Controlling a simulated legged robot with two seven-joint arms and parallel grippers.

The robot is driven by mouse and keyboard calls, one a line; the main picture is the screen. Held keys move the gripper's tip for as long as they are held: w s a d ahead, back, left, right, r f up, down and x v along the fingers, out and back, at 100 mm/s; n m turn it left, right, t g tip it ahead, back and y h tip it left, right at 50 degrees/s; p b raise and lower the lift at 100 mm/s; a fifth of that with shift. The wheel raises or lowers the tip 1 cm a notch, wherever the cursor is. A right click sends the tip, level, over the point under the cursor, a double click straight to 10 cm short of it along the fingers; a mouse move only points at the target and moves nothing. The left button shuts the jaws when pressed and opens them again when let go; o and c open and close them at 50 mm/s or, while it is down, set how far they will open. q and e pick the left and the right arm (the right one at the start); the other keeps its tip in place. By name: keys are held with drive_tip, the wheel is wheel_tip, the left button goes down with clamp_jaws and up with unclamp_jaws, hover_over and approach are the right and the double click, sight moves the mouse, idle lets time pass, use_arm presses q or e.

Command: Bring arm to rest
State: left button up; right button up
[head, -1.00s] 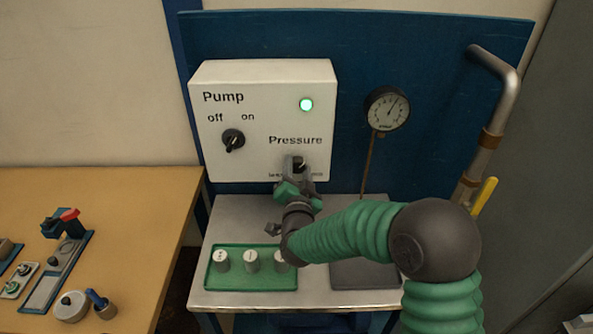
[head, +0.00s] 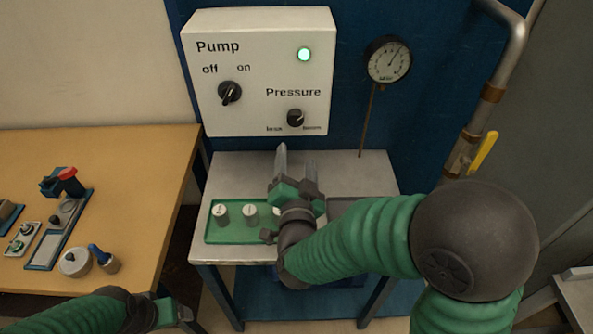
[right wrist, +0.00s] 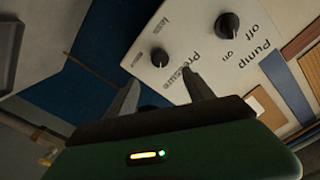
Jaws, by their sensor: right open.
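My right gripper (head: 297,162) is open and empty in the head view, above the metal bench and below the white pump box (head: 262,70). Its two fingers point toward the box, apart from the pressure knob (head: 296,117). In the right wrist view the pressure knob (right wrist: 162,57) shows beyond the fingers (right wrist: 163,92).
A green tray (head: 240,238) with white-topped weights stands on the metal bench (head: 345,165), partly behind my right arm. A gauge (head: 388,60) and a pipe with a yellow handle (head: 483,151) are at right. A wooden table (head: 130,165) with small devices is at left.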

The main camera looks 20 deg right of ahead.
drive_tip(key=v, duration=0.3)
idle(0.4)
wheel_tip(320, 180, down, 8)
drive_tip(key=a+n+g+y+p, duration=0.2)
drive_tip(key=n+g+y+p, duration=0.1)
drive_tip(key=n+g+y, duration=0.25)
drive_tip(key=s+d+f+n+g+p, duration=0.1)
drive_tip(key=s+d+f+n+g, duration=0.1)
drive_tip(key=s, duration=0.6)
drive_tip(key=s+d+f+n+g+p, duration=0.1)
drive_tip(key=s+d+f+n+g, duration=0.2)
drive_tip(key=s+g, duration=0.4)
drive_tip(key=shift+s+d+f, duration=0.45)
drive_tip(key=shift+d+f, duration=0.25)
drive_tip(key=shift+d, duration=0.35)
